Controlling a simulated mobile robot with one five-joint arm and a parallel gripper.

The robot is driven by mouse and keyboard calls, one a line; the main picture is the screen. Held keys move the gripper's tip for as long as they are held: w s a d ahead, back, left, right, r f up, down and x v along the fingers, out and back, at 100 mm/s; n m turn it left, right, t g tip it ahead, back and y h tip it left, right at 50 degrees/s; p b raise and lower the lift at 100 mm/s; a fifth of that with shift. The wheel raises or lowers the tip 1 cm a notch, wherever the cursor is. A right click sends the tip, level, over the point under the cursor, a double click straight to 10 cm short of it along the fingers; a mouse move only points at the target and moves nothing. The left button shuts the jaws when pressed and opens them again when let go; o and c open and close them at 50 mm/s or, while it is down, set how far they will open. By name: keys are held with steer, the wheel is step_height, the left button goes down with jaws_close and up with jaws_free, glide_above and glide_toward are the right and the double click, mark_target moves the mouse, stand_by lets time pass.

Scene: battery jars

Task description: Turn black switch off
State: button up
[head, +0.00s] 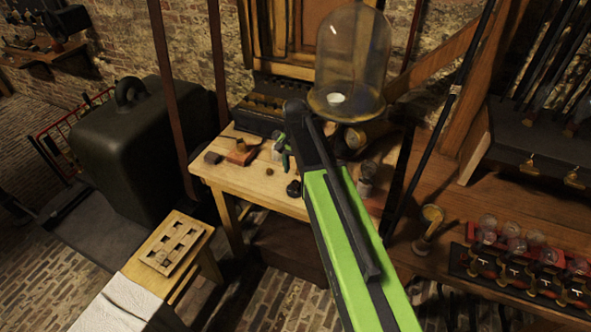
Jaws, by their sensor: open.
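My green and black arm reaches from the lower right over a wooden table (255,185). What looks like my gripper (285,158) shows small beyond the arm's bend, above the table, open; part of it is hidden by the arm. I cannot clearly pick out the black switch. On the table are a small dark block (213,158) at the left, a reddish-brown block with a knob on top (240,154), and a black round item (293,188) near the front edge, below my gripper. No contact with any of them can be made out.
A glass dome (352,55) stands behind my arm, with a dark slotted box (262,108) at the table's back. A dark green case (130,150) stands left. A red rack of glass jars (520,268) is at right.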

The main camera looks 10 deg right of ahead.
mark_target(295, 182)
step_height(295, 182, up, 12)
steer(key=p, duration=1)
steer(key=s+f+n+b, duration=0.2)
steer(key=s+f+n, duration=0.1)
steer(key=s, duration=0.4)
steer(key=s+f+n+b, duration=0.3)
steer(key=s+n, duration=0.1)
steer(key=s, duration=0.3)
steer(key=shift+s+d+b, duration=0.25)
steer(key=shift+d+b, duration=0.05)
